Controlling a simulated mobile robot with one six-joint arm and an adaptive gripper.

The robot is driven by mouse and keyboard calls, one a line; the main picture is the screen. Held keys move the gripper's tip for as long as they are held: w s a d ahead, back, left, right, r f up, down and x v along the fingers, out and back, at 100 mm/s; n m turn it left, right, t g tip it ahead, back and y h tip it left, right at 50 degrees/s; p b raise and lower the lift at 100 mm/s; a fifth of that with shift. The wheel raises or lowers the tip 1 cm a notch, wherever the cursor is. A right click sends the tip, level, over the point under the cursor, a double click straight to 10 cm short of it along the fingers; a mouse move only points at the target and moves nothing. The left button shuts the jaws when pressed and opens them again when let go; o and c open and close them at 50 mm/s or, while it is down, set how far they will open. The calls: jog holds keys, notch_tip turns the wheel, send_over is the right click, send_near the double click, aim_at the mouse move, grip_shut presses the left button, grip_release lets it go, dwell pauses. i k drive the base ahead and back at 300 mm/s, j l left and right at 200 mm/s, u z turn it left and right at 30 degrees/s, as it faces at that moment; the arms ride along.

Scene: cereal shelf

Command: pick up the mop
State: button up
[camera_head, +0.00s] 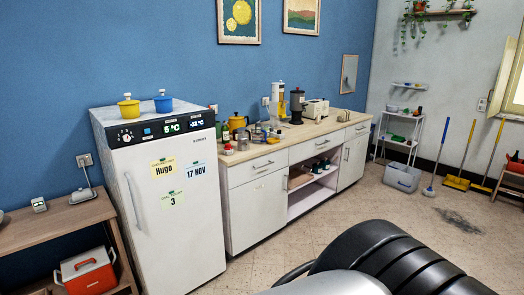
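A long-handled tool with a blue handle and a small blue-and-white head (430,190) stands upright near the back right wall, its head on the floor; it looks like the mop, though it is small in the picture. Two yellow-handled tools stand to its right: one with a wide yellow head (457,182), the other (482,187) leaning near the right edge. My gripper is not in view. A black ribbed part and a grey part, which seem to be of my own body, fill the bottom right.
A grey bin (402,178) and a white rack (400,143) stand left of the mop. A counter (262,208) and a white fridge (170,215) line the blue wall. A dark stain (458,220) marks the floor. The tiled floor (350,208) between counter and mop looks clear.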

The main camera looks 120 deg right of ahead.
aim_at(429, 192)
jog(key=z, duration=5.2)
jog(key=i+u, duration=0.2)
jog(key=i, duration=5.6)
